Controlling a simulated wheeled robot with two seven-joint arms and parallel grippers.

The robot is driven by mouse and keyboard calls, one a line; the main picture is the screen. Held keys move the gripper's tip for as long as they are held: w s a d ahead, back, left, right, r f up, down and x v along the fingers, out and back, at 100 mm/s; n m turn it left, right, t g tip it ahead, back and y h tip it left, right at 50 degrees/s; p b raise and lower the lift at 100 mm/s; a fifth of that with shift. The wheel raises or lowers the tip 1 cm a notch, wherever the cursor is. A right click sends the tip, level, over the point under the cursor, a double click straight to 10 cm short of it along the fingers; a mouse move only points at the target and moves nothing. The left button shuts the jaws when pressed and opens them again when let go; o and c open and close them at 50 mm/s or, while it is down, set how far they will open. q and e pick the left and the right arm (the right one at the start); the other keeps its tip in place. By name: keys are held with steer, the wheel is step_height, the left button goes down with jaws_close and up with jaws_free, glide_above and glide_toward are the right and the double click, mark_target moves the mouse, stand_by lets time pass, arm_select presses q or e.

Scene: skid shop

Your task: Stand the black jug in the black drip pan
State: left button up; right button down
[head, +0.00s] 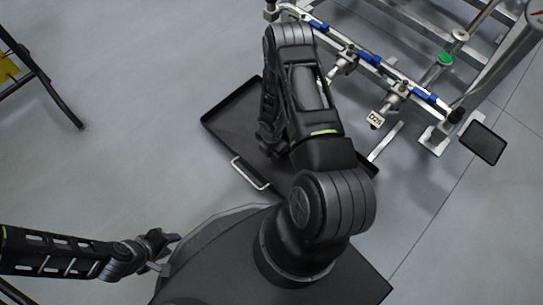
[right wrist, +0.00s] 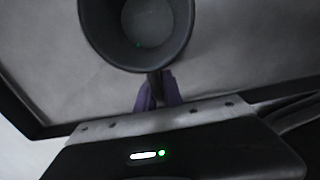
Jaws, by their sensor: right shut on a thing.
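The black drip pan (head: 228,128) lies on the floor in the head view, with a silver handle on its near side; my right arm covers much of it. In the right wrist view, the black jug (right wrist: 147,22) is seen from above, its round open mouth cut by the top edge. My right gripper (right wrist: 158,92) is shut on the jug's handle with purple fingers. The pan's floor (right wrist: 250,60) lies under the jug; I cannot tell whether the jug touches it. The head view hides jug and right gripper. My left gripper (head: 166,252) is open and empty.
A metal skid frame with pipes, blue-handled valves (head: 370,58) and a tag (head: 376,120) stands right of the pan. A small dark panel (head: 482,143) is at the right. A black-legged stand (head: 45,85) is at upper left. Grey floor is clear left of the pan.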

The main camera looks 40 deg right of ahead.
steer(key=shift+f, duration=0.45)
steer(key=shift+f, duration=0.15)
steer(key=c, duration=1.5)
jaws_free()
steer(key=shift+r, duration=0.5)
step_height(320, 180, up, 11)
steer(key=p, duration=0.5)
steer(key=shift+r, duration=0.15)
